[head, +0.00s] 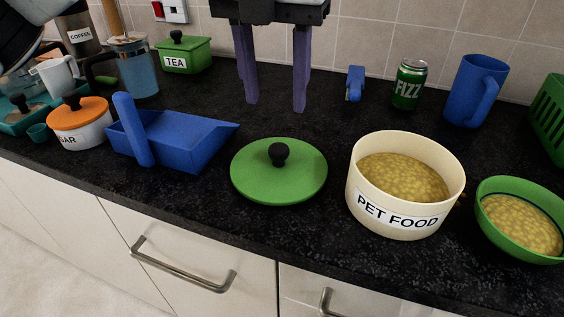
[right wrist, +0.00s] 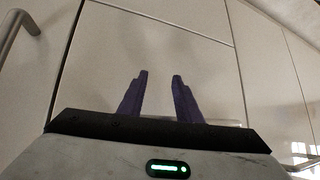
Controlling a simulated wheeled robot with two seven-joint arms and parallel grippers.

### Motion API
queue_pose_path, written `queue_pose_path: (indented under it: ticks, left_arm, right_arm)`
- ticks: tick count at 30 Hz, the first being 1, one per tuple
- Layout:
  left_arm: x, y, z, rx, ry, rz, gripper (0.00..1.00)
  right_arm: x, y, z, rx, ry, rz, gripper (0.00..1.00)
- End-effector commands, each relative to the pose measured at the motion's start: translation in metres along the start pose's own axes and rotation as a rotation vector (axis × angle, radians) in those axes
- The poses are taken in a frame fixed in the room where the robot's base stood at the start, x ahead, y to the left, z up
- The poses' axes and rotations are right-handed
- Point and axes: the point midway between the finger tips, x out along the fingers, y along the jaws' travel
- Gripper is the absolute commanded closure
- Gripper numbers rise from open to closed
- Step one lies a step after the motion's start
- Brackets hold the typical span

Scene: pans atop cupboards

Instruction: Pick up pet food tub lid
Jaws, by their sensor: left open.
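The pet food tub lid (head: 266,177) is a round green disc with a black knob (head: 278,154). It lies flat on the dark counter, to the left of the cream pet food tub (head: 368,213), which is open and full of yellowish pellets. My left gripper (head: 273,106) is open and empty, with its purple fingers pointing down above the counter behind the lid, apart from it. My right gripper (right wrist: 160,78) shows in the right wrist view, open and empty, in front of pale cupboard fronts.
A blue scoop (head: 180,140) and an orange-lidded sugar pot (head: 79,125) stand left of the lid. A green bowl of pellets (head: 488,236) is right of the tub. A Fizz can (head: 409,86), blue mug (head: 469,92) and tea box (head: 184,59) stand behind. The counter's front edge is close to the lid.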

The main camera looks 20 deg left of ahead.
Motion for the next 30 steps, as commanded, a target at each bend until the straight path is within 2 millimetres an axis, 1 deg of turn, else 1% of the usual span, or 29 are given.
queue_pose_path:
  ticks: [1,6,11,16,19,23,29,30]
  left_arm:
    - [0.008,0.001,-0.001,0.000,0.003,0.002,0.53]
    - [0.035,-0.001,-0.001,0.003,0.004,-0.002,0.53]
    - [0.050,-0.001,-0.003,0.004,0.004,-0.003,0.53]
    - [0.075,-0.003,-0.009,0.005,0.006,-0.003,0.53]
    - [0.088,-0.003,-0.009,0.005,0.004,-0.004,0.53]
    - [0.096,-0.003,-0.009,0.005,0.004,-0.005,0.53]
    - [0.096,-0.004,-0.009,0.005,0.003,-0.005,0.53]
    - [0.096,-0.004,-0.009,0.005,0.003,-0.005,0.59]
  right_arm:
    - [0.000,-0.001,0.001,0.001,0.000,-0.001,0.69]
    - [0.001,-0.001,0.005,0.003,-0.005,-0.002,0.69]
    - [0.001,-0.002,0.008,0.005,-0.010,-0.003,0.69]
    - [0.002,-0.002,0.009,0.005,-0.010,-0.003,0.69]
    - [0.002,-0.001,0.009,0.005,-0.010,-0.003,0.69]
    - [0.002,-0.001,0.009,0.005,-0.010,-0.003,0.69]
    - [0.003,-0.001,0.007,0.004,-0.006,-0.002,0.69]
    - [0.003,0.000,0.006,0.004,-0.005,-0.002,0.69]
